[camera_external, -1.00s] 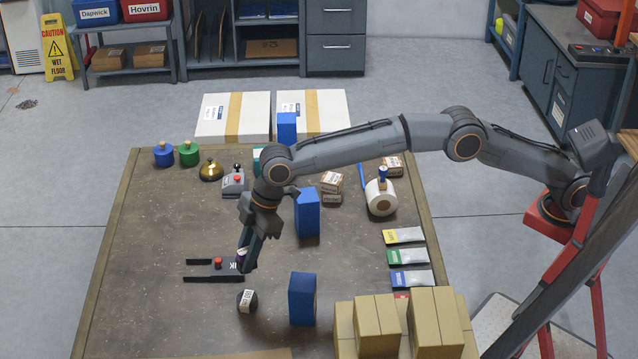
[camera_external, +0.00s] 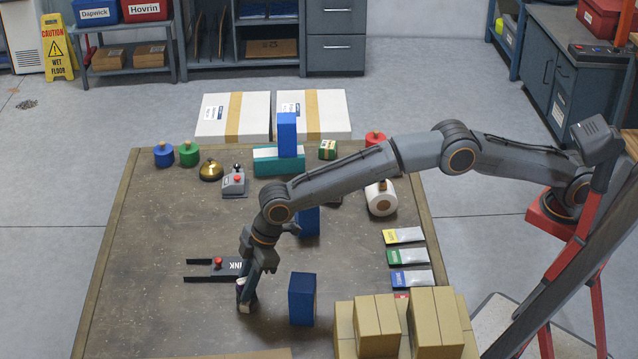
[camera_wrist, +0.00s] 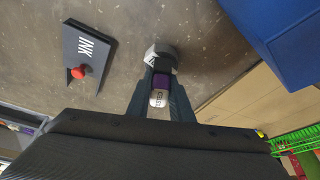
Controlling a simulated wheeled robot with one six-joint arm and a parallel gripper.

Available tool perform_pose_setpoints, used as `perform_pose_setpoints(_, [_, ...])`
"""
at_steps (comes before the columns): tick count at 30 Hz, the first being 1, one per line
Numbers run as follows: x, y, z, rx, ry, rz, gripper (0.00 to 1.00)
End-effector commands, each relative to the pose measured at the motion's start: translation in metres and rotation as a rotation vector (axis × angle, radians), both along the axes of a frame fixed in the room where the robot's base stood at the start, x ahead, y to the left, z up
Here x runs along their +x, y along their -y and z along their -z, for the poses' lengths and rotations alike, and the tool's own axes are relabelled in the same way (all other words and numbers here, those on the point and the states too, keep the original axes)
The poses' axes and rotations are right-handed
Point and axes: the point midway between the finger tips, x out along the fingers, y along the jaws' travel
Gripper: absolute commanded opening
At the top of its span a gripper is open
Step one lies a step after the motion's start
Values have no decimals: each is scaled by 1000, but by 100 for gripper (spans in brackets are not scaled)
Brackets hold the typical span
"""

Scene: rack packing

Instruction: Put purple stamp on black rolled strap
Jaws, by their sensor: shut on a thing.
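My gripper (camera_external: 246,284) points down at the table's front left and is shut on the purple stamp. In the wrist view the stamp (camera_wrist: 162,82) shows a purple band and a pale, lettered end between the two fingers (camera_wrist: 160,98). The black rolled strap (camera_external: 246,307), a dark roll with a white label, is at the fingertips and mostly hidden by them in the external view. In the wrist view the strap (camera_wrist: 161,48) lies just beyond the stamp. I cannot tell whether stamp and strap touch.
The black ink pad stand (camera_external: 222,267) with a red knob lies left of my gripper. A blue box (camera_external: 302,298) stands close on the right, another blue box (camera_external: 308,222) behind it. Cartons (camera_external: 437,325) are stacked at front right.

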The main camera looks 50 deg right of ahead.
Motion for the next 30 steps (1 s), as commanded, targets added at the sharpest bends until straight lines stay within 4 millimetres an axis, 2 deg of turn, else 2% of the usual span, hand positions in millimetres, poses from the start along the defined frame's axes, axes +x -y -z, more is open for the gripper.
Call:
perform_pose_setpoints(11, [0,0,6,0,0,-1,0])
perform_pose_setpoints(12, [0,0,7,0,0,0,21])
perform_pose_setpoints(15, [0,0,6,0,0,-1,38])
perform_pose_setpoints(24, [0,0,5,0,0,-1,38])
perform_pose_setpoints(30, [-1,4,-11,2,2,-1,38])
